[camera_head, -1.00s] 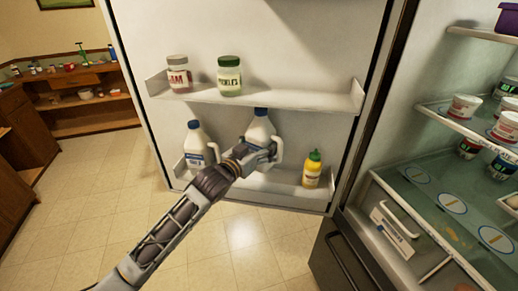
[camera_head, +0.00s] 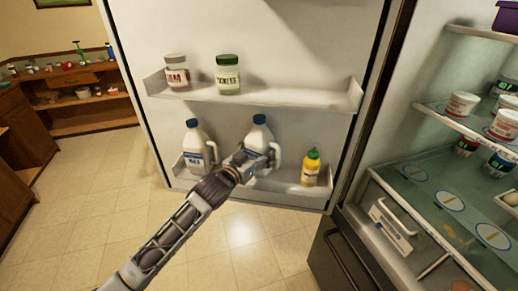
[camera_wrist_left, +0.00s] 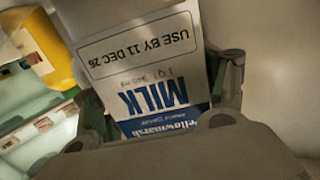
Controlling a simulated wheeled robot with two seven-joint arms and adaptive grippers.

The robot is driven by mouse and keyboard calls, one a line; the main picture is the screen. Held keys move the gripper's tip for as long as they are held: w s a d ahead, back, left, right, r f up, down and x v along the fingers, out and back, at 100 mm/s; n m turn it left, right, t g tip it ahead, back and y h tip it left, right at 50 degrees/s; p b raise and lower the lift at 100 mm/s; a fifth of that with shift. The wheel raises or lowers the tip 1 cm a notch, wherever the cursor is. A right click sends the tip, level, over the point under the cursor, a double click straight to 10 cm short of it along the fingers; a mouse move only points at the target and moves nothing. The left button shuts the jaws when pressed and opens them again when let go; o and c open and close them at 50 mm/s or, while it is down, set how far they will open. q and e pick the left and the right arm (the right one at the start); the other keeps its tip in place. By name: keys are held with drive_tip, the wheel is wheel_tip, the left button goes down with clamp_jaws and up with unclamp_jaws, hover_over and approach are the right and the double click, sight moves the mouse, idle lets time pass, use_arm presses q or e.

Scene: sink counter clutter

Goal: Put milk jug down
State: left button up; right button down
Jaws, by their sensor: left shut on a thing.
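A white milk jug (camera_head: 259,137) with a blue cap is at the lower door shelf (camera_head: 287,189), between another milk jug and a yellow bottle. My left gripper (camera_head: 243,162) is shut on this jug from the front left. In the left wrist view the jug's label (camera_wrist_left: 155,85) shows upside down between the fingers (camera_wrist_left: 160,105). The jug looks upright; its base is hidden behind the gripper and shelf lip, so I cannot tell if it touches the shelf. My right gripper is not in view.
A second milk jug (camera_head: 195,147) stands left on the lower shelf, and the yellow bottle (camera_head: 311,167) stands right. A jam jar (camera_head: 177,73) and a pickles jar (camera_head: 228,75) are on the shelf above. The open fridge interior (camera_head: 440,190) is at right.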

use_arm(q)
wheel_tip(320, 180, down, 2)
drive_tip(key=shift+f, duration=0.25)
drive_tip(key=shift+w+f, duration=0.2)
drive_tip(key=shift+f, duration=0.1)
drive_tip(key=shift+f, duration=0.15)
drive_tip(key=o, duration=2.1)
drive_tip(key=shift+s+f, duration=0.1)
drive_tip(key=shift+f, duration=0.1)
drive_tip(key=shift+r, duration=0.1)
drive_tip(key=shift+b+v, duration=0.35)
drive_tip(key=shift+v, duration=5.6)
